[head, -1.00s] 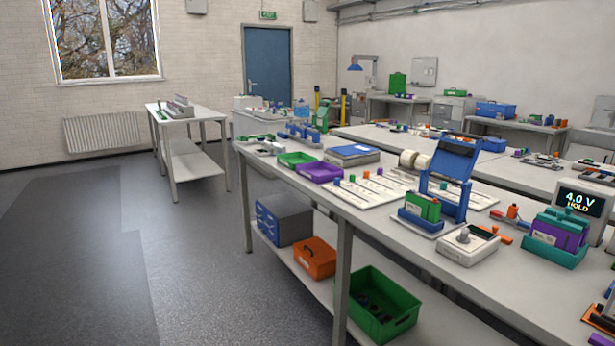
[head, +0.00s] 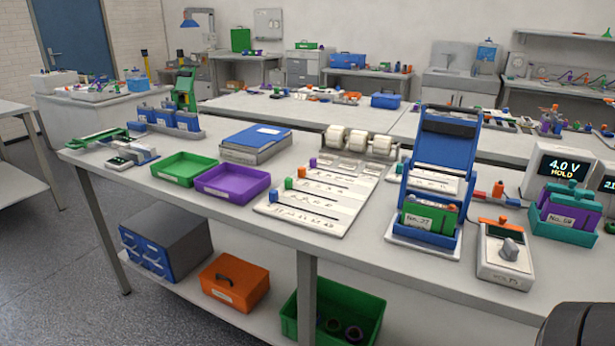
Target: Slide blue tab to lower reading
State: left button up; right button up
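A white slider board (head: 345,205) lies on the near bench with several slots running across it. A small blue tab (head: 289,183) sits at the left end of its slot. The markings on the board are too small to read. A meter display (head: 558,172) at the right reads 4.0 V HOLD. Neither gripper is in view; a dark part, probably of my arm, shows at the bottom right corner.
A purple tray (head: 232,197) and green tray (head: 184,180) stand left of the board. A blue holder (head: 432,250) with a raised lid, a white knob box (head: 503,255) and a teal holder (head: 567,232) stand right of it. Paper rolls (head: 357,140) are behind.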

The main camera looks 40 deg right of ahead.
aim_at(274, 194)
jog(key=z, duration=1.05)
jog(key=i, duration=0.95)
jog(key=z, duration=1)
